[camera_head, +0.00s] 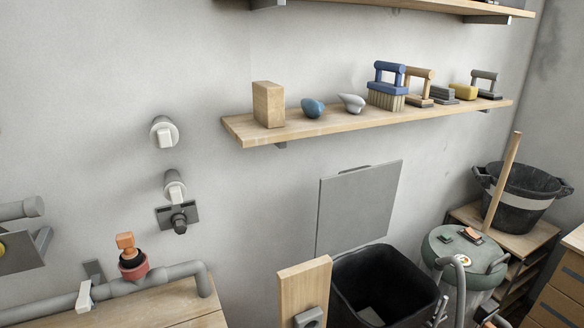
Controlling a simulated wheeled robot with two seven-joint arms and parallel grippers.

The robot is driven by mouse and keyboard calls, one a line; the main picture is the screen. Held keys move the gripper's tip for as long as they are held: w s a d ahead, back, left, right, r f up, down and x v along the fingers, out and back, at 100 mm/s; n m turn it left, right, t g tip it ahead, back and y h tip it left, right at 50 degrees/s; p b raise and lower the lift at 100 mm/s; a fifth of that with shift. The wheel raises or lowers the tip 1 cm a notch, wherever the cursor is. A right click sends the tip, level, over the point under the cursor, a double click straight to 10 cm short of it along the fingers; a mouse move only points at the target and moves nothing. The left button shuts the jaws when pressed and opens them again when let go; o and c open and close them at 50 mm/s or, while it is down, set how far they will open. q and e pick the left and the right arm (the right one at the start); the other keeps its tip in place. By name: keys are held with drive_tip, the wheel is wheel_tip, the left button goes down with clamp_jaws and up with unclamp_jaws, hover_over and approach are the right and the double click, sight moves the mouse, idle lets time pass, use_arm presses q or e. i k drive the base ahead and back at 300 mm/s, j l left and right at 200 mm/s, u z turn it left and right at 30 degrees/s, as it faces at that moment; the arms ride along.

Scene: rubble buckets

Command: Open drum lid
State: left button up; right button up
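A round drum (478,284) with a flat grey-green lid (450,243) stands at the lower right. The lid lies flat on the drum's top. A small orange-and-dark object (471,234) and a round white sticker or disc (464,259) are on the lid. A curved grey pipe or handle (457,266) rises in front of the drum and hides part of it. An open-topped black bin (385,283) stands left of the drum, with a square grey panel (358,208) upright behind it against the wall.
A dark bucket (522,193) stands on a wooden stand behind the drum, with a wooden stick (503,180) leaning near it. A wall shelf (350,124) holds brushes and blocks. A wooden board (304,286) stands before the bin. Pipes (130,288) run along the lower left.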

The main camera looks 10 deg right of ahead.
sight(484, 264)
drive_tip(key=z, duration=1.4)
drive_tip(key=i+l+u, duration=0.1)
drive_tip(key=u, duration=0.45)
drive_tip(key=i+l+u, duration=0.4)
drive_tip(key=l, duration=0.2)
drive_tip(key=l+u, duration=0.2)
drive_tip(key=l, duration=0.15)
drive_tip(key=i+l+u, duration=0.2)
drive_tip(key=l, duration=0.15)
drive_tip(key=i+l, duration=0.1)
drive_tip(key=l, duration=0.35)
drive_tip(key=i+l, duration=0.15)
drive_tip(key=l, duration=0.3)
drive_tip(key=i+l, duration=0.1)
drive_tip(key=l, duration=0.35)
drive_tip(key=i+l+u, duration=0.1)
drive_tip(key=l, duration=0.35)
drive_tip(key=i+l, duration=0.1)
drive_tip(key=l, duration=0.35)
